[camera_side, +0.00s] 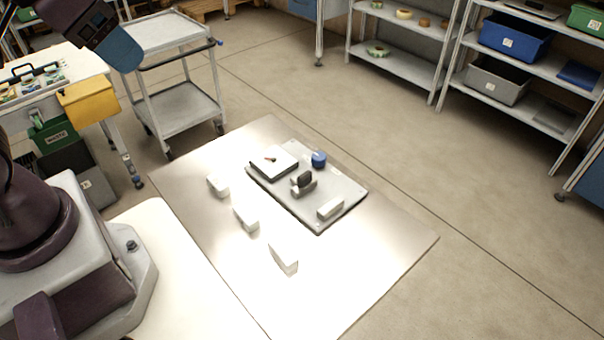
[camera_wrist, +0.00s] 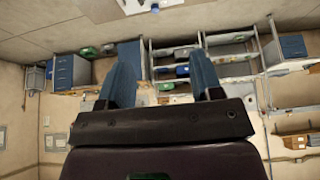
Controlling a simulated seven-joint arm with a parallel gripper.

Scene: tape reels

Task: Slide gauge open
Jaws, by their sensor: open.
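A grey board (camera_side: 330,187) lies on the shiny metal table and carries several small parts. I cannot tell for certain which is the gauge. A white-topped dark box (camera_side: 280,160) with a small red pointer is at its far left. A blue round knob (camera_side: 319,158) stands beside that box. A dark upright piece (camera_side: 304,179) is at the middle on a grey base (camera_side: 301,190). A pale block (camera_side: 330,208) lies near the right end. My gripper (camera_side: 124,48) is raised at the upper left, far from the board. Its two blue fingers (camera_wrist: 163,85) are apart and empty in the wrist view.
Three white blocks (camera_side: 246,217) lie apart on the metal table (camera_side: 385,245), left of and in front of the board. A grey trolley (camera_side: 187,108) stands behind. Shelves (camera_side: 400,68) with bins are at the far right. The table's right side is clear.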

